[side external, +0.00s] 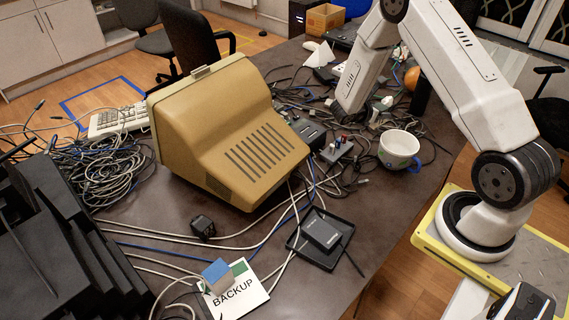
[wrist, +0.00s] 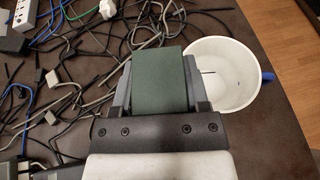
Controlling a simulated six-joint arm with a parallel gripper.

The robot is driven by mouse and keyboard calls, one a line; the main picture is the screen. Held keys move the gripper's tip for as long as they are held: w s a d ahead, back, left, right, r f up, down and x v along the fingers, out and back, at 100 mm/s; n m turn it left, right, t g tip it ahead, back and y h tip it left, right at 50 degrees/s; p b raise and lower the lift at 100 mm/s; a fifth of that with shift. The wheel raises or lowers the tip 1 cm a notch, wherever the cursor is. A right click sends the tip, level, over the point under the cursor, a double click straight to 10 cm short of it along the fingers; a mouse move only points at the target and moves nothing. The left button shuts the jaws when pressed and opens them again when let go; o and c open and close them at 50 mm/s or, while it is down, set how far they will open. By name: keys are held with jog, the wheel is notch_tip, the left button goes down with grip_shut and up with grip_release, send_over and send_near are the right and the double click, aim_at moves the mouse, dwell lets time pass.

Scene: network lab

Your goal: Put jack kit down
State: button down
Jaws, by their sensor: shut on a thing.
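My gripper (wrist: 161,70) is shut on a dark green box (wrist: 162,84), which I take to be the jack kit. The box sits between the two grey fingers in the wrist view, with its flat green face towards the camera. It is over the cable-strewn table, just left of a white mug (wrist: 222,75). I cannot tell its height above the table or whether it touches the cables. In the side view the fingers and the box are not clear, with my arm and clutter around them. The mug also shows there (side external: 399,149).
Loose cables (wrist: 70,75) cover much of the table. A beige monitor (side external: 235,130) stands in the middle. Bare table shows around the tray.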

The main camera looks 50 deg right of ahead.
jog(key=shift+s+d, duration=0.1)
jog(key=s+d+m+g, duration=0.2)
jog(key=s+d, duration=0.4)
jog(key=s, duration=0.4)
jog(key=shift+y, duration=0.5)
jog(key=w+d+f, duration=0.7)
jog(key=w+d, duration=0.1)
jog(key=shift+w+d+f, duration=0.2)
jog(key=shift+f, duration=0.15)
jog(key=shift+w+d+f+g, duration=0.4)
jog(key=shift+w+d+f, duration=0.1)
jog(key=shift+f, duration=0.25)
jog(key=shift+w+f, duration=0.1)
jog(key=shift+f, duration=0.05)
jog(key=shift+d+f, duration=0.1)
jog(key=shift+f, duration=1.5)
jog(key=shift+f, duration=0.1)
